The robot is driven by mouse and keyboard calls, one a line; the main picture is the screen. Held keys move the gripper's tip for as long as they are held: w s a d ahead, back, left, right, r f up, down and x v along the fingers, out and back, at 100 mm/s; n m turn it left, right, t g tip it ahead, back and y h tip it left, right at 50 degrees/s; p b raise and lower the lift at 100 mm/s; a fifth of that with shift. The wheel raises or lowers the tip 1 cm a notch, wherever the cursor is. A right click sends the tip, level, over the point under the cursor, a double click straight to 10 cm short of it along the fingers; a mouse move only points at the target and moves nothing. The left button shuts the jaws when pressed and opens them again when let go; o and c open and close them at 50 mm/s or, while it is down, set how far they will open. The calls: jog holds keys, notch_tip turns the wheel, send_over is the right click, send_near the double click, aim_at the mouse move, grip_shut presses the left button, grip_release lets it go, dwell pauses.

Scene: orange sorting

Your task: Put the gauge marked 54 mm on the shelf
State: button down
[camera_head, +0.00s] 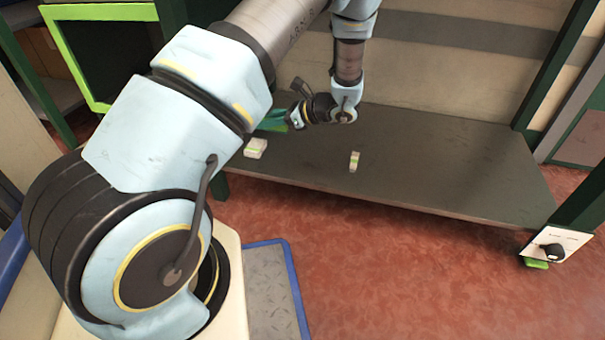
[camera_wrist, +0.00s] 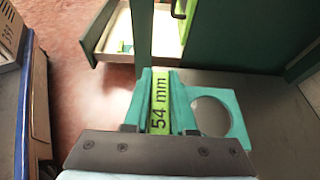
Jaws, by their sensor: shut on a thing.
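My gripper (camera_head: 296,117) is shut on a teal gauge, of which a small part (camera_head: 272,124) shows in the head view. In the wrist view my gripper (camera_wrist: 160,129) holds the gauge (camera_wrist: 218,96) by its block, where a green label reads "54 mm". The gauge's open ring lies to the right of the label. The dark grey shelf (camera_head: 440,180) spans the middle of the head view, and its surface (camera_wrist: 275,110) shows beyond the ring in the wrist view. The gauge is near the shelf's left end; I cannot tell whether it touches it.
Most of the shelf's right side is bare. In the wrist view an open drawer (camera_wrist: 112,57) is at upper left. Dark green posts (camera_head: 565,95) flank the shelf.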

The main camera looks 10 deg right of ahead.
jog(key=b, duration=0.2)
send_over(290, 167)
notch_tip(290, 167, down, 4)
jog(key=f, duration=0.1)
notch_tip(290, 167, down, 9)
jog(key=b, duration=0.6)
jog(key=shift+f, duration=0.2)
jog(key=shift+r, duration=0.1)
jog(key=c, duration=1.2)
grip_release()
jog(key=shift+f, duration=0.2)
jog(key=o, duration=0.4)
jog(key=shift+o, duration=0.3)
